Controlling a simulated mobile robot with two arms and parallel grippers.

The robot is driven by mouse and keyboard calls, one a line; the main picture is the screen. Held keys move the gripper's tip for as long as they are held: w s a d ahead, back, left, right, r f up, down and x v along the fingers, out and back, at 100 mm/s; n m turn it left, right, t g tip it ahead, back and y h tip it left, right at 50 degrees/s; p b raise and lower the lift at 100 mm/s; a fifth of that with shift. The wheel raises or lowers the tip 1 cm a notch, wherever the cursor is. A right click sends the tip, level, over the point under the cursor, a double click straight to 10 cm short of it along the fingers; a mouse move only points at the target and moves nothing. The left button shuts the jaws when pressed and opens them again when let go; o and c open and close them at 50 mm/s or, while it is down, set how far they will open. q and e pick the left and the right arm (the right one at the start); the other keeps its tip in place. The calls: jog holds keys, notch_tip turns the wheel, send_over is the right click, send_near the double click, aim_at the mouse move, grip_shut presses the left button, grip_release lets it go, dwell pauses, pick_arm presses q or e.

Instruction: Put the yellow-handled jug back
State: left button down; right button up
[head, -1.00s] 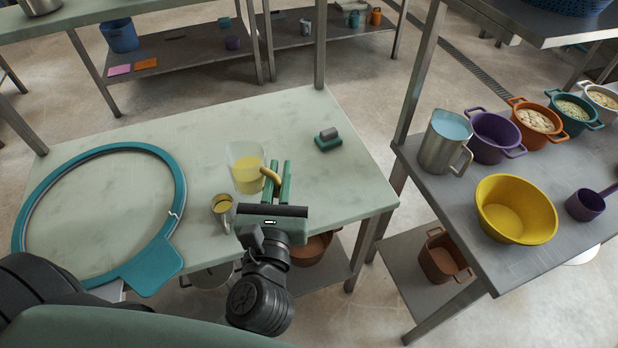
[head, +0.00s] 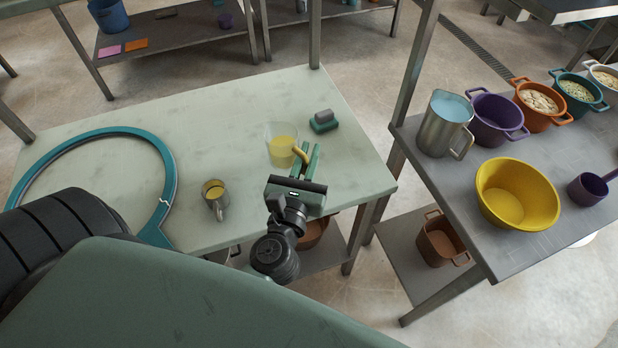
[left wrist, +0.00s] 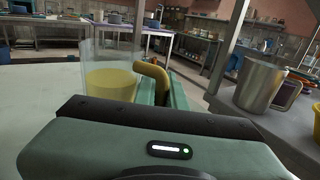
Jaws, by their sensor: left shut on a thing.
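The yellow-handled jug (head: 281,148) is clear, with yellow liquid in its lower part. It is upright over the right half of the pale table (head: 110,105); I cannot tell whether its base touches the top. My left gripper (head: 307,160) is shut on its yellow handle (head: 301,155), at the jug's right side. In the left wrist view the clear jug (left wrist: 110,72) stands upright beyond the gripper body, with the yellow handle (left wrist: 152,80) between the green fingers. My right gripper is not in view.
A teal ring (head: 95,137) lies at the left. The grey table (head: 425,182) at the right holds a metal pitcher (head: 446,125) and a yellow bowl (head: 518,195).

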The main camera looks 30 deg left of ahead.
pick_arm(q)
jog(key=shift+f+b, duration=1.15)
jog(key=shift+f, duration=1.7)
jog(key=shift+f, duration=0.1)
jog(key=shift+f+b, duration=0.2)
jog(key=shift+b, duration=0.1)
jog(key=c, duration=1.5)
grip_release()
jog(key=shift+r, duration=0.1)
